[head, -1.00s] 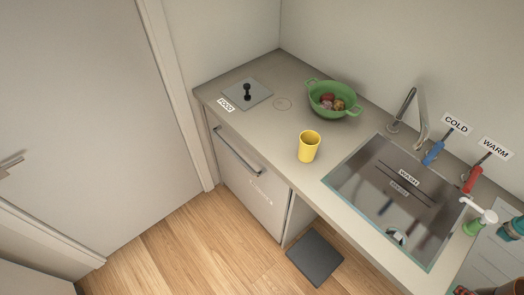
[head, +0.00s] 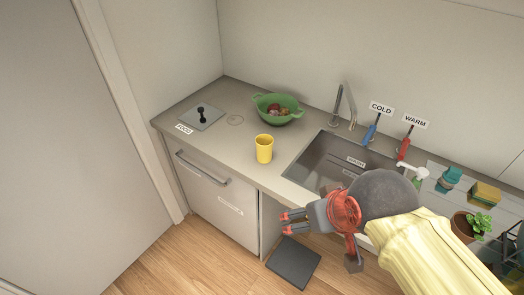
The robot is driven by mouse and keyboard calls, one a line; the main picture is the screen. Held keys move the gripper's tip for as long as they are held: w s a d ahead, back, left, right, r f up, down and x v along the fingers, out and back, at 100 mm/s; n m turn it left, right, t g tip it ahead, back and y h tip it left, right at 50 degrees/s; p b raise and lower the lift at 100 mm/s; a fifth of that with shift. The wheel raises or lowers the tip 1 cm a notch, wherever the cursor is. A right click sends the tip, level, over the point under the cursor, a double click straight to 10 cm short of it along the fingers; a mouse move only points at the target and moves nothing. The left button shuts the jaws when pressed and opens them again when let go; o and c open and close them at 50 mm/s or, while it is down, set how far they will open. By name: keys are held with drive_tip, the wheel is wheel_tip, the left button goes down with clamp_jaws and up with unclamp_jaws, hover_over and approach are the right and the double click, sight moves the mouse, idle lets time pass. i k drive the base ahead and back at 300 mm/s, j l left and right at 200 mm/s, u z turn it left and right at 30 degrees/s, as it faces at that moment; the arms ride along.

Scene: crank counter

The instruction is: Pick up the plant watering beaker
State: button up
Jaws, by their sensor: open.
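A yellow beaker (head: 264,149) stands upright on the counter (head: 240,166), left of the sink and close to the counter's front edge. My gripper (head: 287,222) is open and empty. In the picture it is below the beaker, in front of the counter, and clear of it. My arm comes in from the lower right and hides part of the sink and the counter front. A potted plant (head: 470,226) shows at the right.
A green colander (head: 279,116) with food stands behind the beaker. The sink (head: 321,160) lies right of it, with a tap (head: 346,104), a blue cold lever (head: 370,134) and a red warm lever (head: 403,148). A dark mat (head: 293,263) lies on the floor.

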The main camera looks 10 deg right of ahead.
sight(264, 142)
drive_tip(key=i+j, duration=0.2)
drive_tip(key=j, duration=0.15)
drive_tip(key=i+j, duration=0.2)
drive_tip(key=j, duration=0.2)
drive_tip(key=i+j, duration=0.2)
drive_tip(key=j, duration=0.15)
drive_tip(key=i+j, duration=0.2)
drive_tip(key=j, duration=0.2)
